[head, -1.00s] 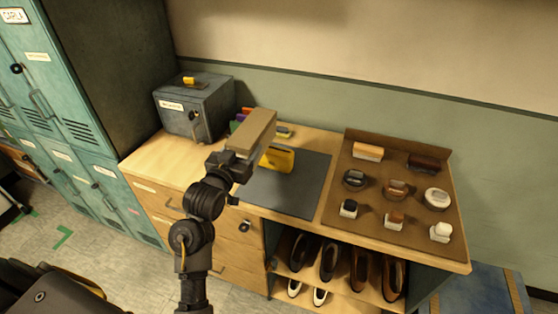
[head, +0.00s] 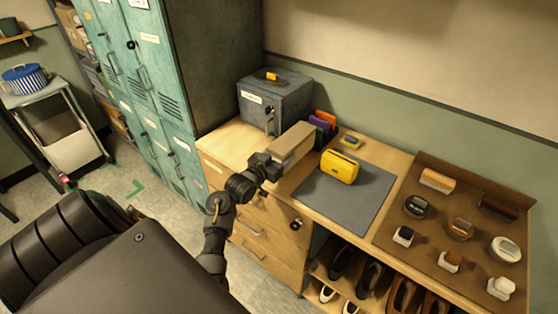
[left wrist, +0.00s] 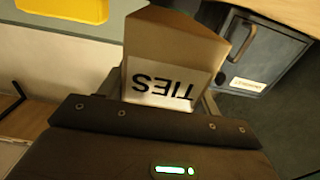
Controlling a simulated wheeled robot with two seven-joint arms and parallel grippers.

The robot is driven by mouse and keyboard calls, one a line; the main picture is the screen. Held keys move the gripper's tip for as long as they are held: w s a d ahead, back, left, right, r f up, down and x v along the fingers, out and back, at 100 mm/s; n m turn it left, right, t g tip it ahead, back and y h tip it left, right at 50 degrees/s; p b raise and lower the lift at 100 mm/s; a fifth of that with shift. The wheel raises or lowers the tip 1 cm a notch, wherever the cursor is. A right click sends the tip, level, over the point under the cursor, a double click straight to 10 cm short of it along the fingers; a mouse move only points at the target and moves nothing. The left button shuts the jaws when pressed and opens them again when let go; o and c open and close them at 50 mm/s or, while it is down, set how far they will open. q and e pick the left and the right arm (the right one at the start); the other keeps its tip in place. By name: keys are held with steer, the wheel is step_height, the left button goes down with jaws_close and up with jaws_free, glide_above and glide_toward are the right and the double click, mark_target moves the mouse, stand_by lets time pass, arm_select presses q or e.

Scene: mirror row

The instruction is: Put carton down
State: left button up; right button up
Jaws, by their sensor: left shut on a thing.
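My left gripper (head: 268,165) is shut on a tan carton (head: 293,142), held above the wooden counter (head: 235,140) in front of the grey box. In the left wrist view the carton (left wrist: 172,50) sits between the fingers, with a white label reading "TIES" upside down. From the head view I cannot tell how far above the counter it is. My right gripper is not in view.
A yellow case (head: 340,167) stands on the grey mat (head: 345,198), right of the carton. The grey lockbox (head: 275,100) and several coloured upright items (head: 322,125) are behind. A brown tray (head: 410,235) holds brushes and tins. Teal lockers (head: 160,85) stand left.

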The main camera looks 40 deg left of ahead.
arm_select(q)
steer(key=shift+a+f, duration=0.2)
step_height(320, 180, down, 2)
steer(key=shift+f+p, duration=0.1)
steer(key=shift+p, duration=0.45)
steer(key=shift+a+f, duration=0.1)
steer(key=shift+f, duration=0.45)
steer(key=shift+f, duration=0.2)
steer(key=o, duration=1.1)
steer(key=shift+o, duration=0.2)
